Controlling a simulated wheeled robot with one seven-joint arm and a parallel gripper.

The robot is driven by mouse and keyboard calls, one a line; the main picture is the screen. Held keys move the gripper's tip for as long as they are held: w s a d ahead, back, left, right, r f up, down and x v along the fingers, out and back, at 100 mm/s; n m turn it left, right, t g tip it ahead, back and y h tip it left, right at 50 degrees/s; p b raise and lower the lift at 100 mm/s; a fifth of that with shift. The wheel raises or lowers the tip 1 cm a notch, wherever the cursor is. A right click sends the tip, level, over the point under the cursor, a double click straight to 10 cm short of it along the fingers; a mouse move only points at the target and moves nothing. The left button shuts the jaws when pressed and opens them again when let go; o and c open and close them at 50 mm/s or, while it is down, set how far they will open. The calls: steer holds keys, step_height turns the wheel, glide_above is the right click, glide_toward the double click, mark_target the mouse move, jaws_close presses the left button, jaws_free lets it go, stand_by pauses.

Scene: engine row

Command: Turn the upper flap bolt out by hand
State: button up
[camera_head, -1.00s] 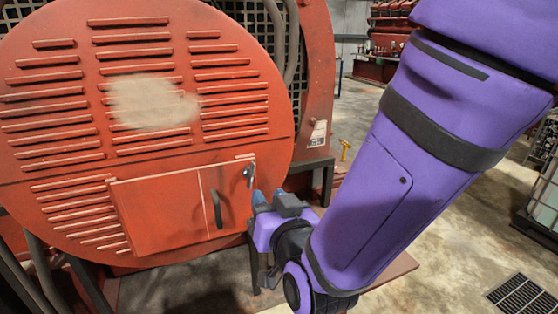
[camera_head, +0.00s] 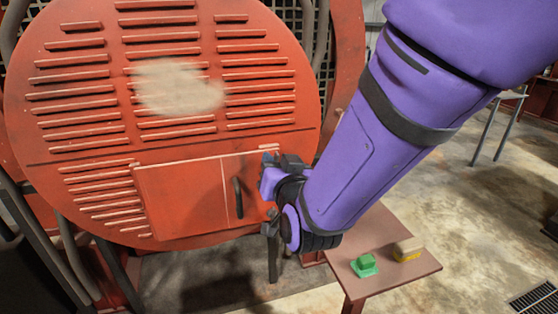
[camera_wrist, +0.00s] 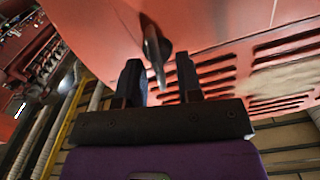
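A red rectangular flap (camera_head: 185,200) with a dark curved handle (camera_head: 238,198) sits low in the round louvred cover. My gripper (camera_head: 268,166) is at the flap's upper right corner and hides the upper bolt from the head camera. In the wrist view, a dark lever-like piece, seemingly the upper flap bolt (camera_wrist: 154,46), stands out from the red surface. My gripper (camera_wrist: 158,68) is open there, with one finger on each side of the bolt's lower end. Gaps show between the bolt and both fingers, so it is not clamped.
A low reddish table (camera_head: 385,274) stands below and right of my arm. A green block (camera_head: 365,265) and a beige and yellow block (camera_head: 408,249) lie on it. The round red cover (camera_head: 70,130) fills the left.

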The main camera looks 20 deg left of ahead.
steer(key=shift+w+a, duration=0.2)
steer(key=shift+w, duration=0.15)
jaws_close()
steer(key=shift+s+a+n, duration=0.1)
steer(key=shift+a+n, duration=0.05)
steer(key=shift+n, duration=1.35)
jaws_free()
steer(key=v, duration=1)
steer(key=shift+s, duration=0.35)
